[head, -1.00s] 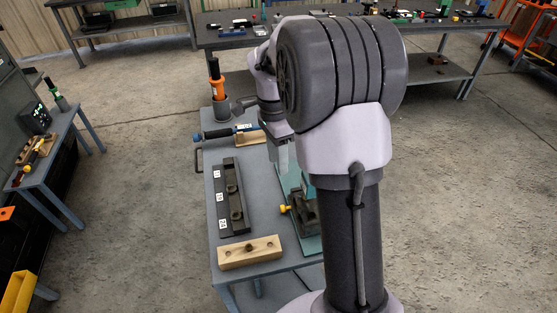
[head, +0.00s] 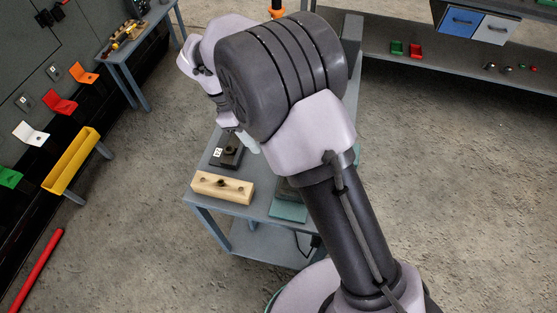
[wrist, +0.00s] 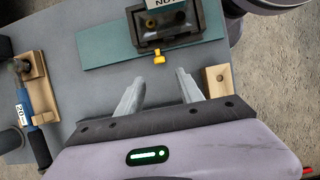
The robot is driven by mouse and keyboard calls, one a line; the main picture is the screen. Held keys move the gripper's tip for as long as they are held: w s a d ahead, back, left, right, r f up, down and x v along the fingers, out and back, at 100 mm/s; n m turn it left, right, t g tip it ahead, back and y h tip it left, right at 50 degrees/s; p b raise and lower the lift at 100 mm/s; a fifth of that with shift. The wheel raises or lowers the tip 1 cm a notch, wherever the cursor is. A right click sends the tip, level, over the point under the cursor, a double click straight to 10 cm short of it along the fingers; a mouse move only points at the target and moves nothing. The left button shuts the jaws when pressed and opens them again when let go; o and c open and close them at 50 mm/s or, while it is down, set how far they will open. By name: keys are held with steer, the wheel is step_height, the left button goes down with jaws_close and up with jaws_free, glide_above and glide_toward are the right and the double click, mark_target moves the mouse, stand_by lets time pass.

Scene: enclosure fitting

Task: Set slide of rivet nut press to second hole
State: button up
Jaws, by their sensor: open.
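In the wrist view a dark block with a yellow knob (wrist: 158,57) sits on a green plate (wrist: 97,45), and I take it for the rivet nut press. A white label, partly cut off, is on its top. My gripper (wrist: 158,92) is open and empty, its two fingers pointing toward the knob from below in the picture, apart from it. In the head view the green plate (head: 288,210) shows at the table's right, and my arm hides most of the press. The slide's holes cannot be made out.
A wooden block (head: 222,187) with holes stands near the table's front edge.

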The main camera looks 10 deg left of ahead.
steer(key=b+x, duration=0.3)
steer(key=x, duration=0.7)
steer(key=shift+d+f, duration=0.15)
steer(key=shift+f, duration=0.05)
jaws_close()
stand_by(0.8)
